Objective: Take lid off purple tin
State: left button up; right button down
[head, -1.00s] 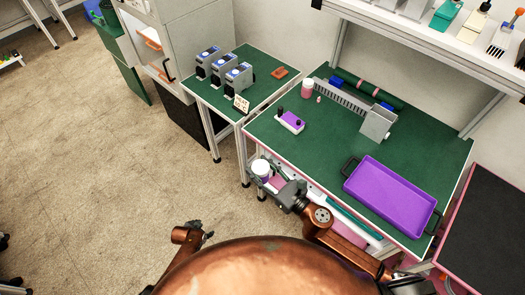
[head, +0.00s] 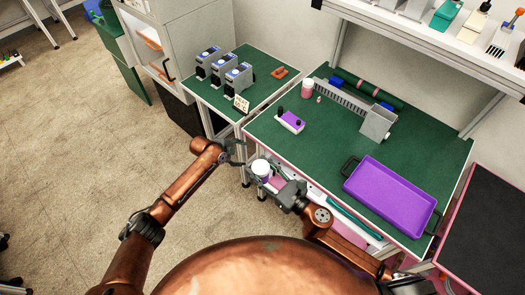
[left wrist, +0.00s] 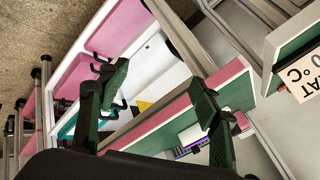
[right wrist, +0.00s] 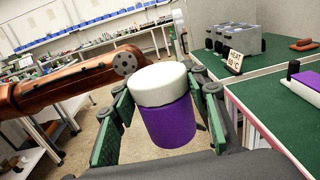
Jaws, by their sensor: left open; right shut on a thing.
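The purple tin (right wrist: 168,122) with its white lid (right wrist: 158,83) stands between the fingers of my right gripper (right wrist: 160,125) in the right wrist view. That gripper is shut on the tin's body, with the lid above the fingers. In the head view the white lid (head: 262,166) shows in front of the table's near-left corner, and the tin's body is mostly hidden. My left gripper (head: 236,152) is open and empty, just left of the tin and apart from it. In the left wrist view my left gripper (left wrist: 160,95) has its fingers spread wide; the tin does not show clearly there.
The green worktable (head: 330,150) holds a purple tray (head: 392,196), a purple box with black knobs (head: 290,121) and a grey rail holder (head: 377,123). A side table (head: 225,103) bears several grey devices and a small sign (head: 241,104). Both tables' edges are close to the grippers.

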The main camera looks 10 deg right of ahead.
pick_arm(q)
jog(key=s+d+r+m+g, duration=0.1)
jog(key=d+r+m, duration=0.5)
jog(key=r, duration=0.5)
notch_tip(320, 180, up, 21)
jog(key=m+g+y, duration=0.3)
jog(key=m+y, duration=0.3)
jog(key=m, duration=1.2)
send_over(263, 167)
jog(key=shift+a, duration=0.15)
jog(key=shift+s+f, duration=0.1)
jog(key=shift+f, duration=3.8)
jog(key=shift+c, duration=0.4)
